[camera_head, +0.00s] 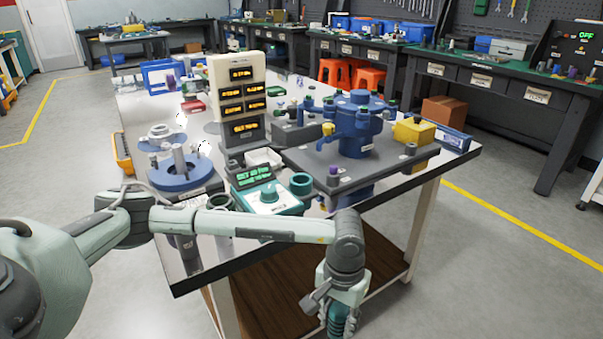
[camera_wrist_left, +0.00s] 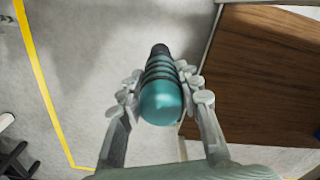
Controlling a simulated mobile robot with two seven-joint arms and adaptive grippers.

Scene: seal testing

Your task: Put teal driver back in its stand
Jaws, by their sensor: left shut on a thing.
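The teal driver (camera_wrist_left: 160,103) is in my left gripper (camera_wrist_left: 163,88), with fingers closed on both sides of its ribbed teal body. In the head view the driver (camera_head: 343,322) hangs below my left wrist, in front of the table's near edge and over the floor, partly cut off by the frame. A teal ring-shaped holder (camera_head: 301,184) stands on the table near its front edge, right of a teal control box (camera_head: 268,198) with a dial. I cannot tell for sure whether this ring is the driver's stand. My right gripper is not in view.
A grey plate with a blue valve body (camera_head: 358,125) is right of the ring. A cream display tower (camera_head: 238,95) and a blue round fixture (camera_head: 182,172) stand to the left. A brown lower shelf (camera_head: 290,292) is under the tabletop.

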